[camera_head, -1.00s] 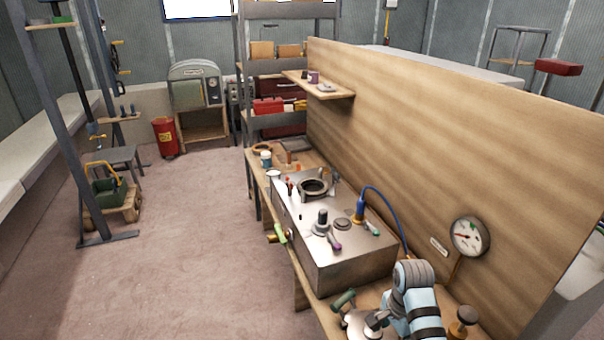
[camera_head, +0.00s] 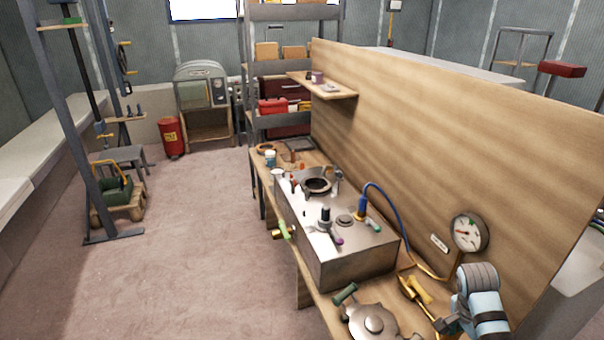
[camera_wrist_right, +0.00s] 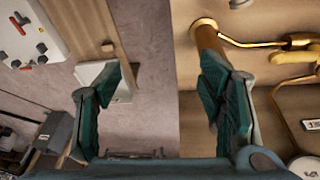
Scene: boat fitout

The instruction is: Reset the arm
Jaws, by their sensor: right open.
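My right arm comes in at the lower right of the head view, with the right gripper (camera_head: 447,325) low over the near end of the wooden bench. In the right wrist view the gripper (camera_wrist_right: 160,95) has its two dark green fingers spread wide, with nothing held between them. A brass fitting (camera_wrist_right: 208,38) shows beyond the right finger; I cannot tell whether they touch. My left gripper is in neither view.
A metal box with fittings (camera_head: 345,265) stands on the bench. A round metal part (camera_head: 372,323) and yellow-handled tool (camera_head: 418,291) lie near my arm. A gauge (camera_head: 468,232) hangs on the wooden panel (camera_head: 430,130).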

